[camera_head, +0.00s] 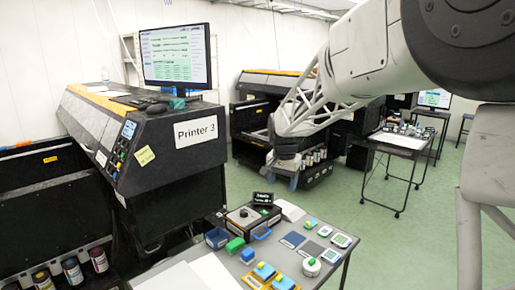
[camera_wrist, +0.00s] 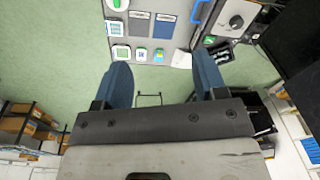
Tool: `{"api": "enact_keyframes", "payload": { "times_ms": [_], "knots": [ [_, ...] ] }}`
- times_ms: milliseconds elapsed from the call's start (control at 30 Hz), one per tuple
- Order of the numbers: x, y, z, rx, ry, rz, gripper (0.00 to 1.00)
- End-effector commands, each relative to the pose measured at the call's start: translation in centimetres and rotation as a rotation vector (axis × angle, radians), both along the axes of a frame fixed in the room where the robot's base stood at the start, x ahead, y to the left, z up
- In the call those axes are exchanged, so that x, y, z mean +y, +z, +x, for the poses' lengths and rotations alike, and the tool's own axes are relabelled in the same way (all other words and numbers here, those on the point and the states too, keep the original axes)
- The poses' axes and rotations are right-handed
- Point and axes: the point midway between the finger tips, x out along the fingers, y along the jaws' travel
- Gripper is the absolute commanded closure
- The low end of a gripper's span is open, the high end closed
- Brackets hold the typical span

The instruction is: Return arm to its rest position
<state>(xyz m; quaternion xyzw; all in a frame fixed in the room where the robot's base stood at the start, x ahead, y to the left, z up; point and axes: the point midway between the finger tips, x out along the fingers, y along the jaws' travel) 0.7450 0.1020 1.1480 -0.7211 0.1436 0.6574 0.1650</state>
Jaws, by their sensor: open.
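My gripper shows in the wrist view (camera_wrist: 162,70) as two blue fingers set wide apart, with nothing between them but green floor and a thin stand far below. In the head view my arm reaches in from the upper right, and its end (camera_head: 285,164) hangs in the air in front of a printer in the background. The fingers are hard to make out there. The grey work table (camera_head: 327,236) lies below and in front of it, apart from the gripper.
Green floor (camera_head: 410,240) is free at right.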

Motion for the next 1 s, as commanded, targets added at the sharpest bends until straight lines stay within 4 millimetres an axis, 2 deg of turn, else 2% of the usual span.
{"api": "enact_keyframes", "payload": {
  "times_ms": [100,400,700,1000],
  "knots": [
    [-1.3,1.4,-3.2,-0.013,0.028,-0.003,0.35],
    [-4.0,3.4,-11.2,-0.04,0.104,-0.013,0.35],
    [-6.4,4.2,-19.3,-0.066,0.182,-0.027,0.35],
    [-8.2,3.7,-27.5,-0.089,0.258,-0.045,0.35]
  ]
}}
